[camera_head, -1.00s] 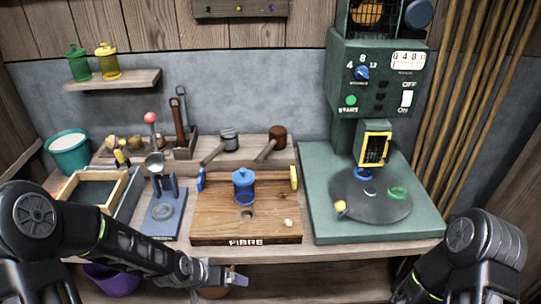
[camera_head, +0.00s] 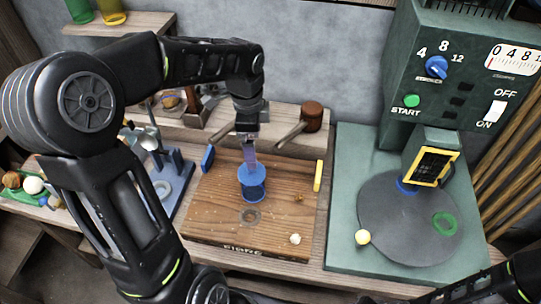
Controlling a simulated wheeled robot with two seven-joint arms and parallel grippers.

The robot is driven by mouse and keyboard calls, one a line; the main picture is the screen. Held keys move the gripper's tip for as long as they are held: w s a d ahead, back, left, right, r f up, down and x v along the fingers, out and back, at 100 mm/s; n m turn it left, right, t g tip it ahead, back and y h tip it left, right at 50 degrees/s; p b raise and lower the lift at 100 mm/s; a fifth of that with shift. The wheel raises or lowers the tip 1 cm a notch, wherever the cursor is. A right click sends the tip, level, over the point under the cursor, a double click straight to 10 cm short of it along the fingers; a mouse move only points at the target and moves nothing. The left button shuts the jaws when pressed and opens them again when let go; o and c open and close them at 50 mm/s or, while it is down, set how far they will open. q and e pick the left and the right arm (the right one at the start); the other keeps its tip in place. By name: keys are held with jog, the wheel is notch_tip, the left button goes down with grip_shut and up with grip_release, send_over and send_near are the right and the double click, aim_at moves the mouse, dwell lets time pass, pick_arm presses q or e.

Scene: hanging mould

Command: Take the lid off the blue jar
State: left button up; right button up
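The blue jar (camera_head: 252,192) stands upright on the wooden board marked FIBRE. Its blue lid (camera_head: 260,175) sits on top of it. My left gripper (camera_head: 250,168) points down from above, with its fingers at the top of the lid. The fingers cover the lid's knob, and I cannot tell whether they are closed on it or only around it. Of my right arm only dark links show at the lower right edge; its gripper is out of view.
The wooden board (camera_head: 215,215) has a blue block (camera_head: 208,158) at its left and a yellow one (camera_head: 318,176) at its right. A green machine (camera_head: 460,75) with a dark round plate (camera_head: 395,235) stands at the right. A mallet (camera_head: 311,117) lies behind the board.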

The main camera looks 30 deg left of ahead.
aim_at(249, 178)
pick_arm(q)
jog(key=s+m, duration=0.1)
jog(key=s, duration=0.1)
jog(key=shift+s+r+g, duration=0.1)
jog(key=shift+s+g, duration=0.2)
jog(key=shift+g, duration=0.1)
jog(key=shift+w, duration=0.2)
jog(key=shift+f, duration=1.4)
jog(key=shift+f, duration=0.1)
notch_tip(249, 178, down, 5)
jog(key=shift+p, duration=0.6)
jog(key=shift+c, duration=0.6)
jog(key=c, duration=1.3)
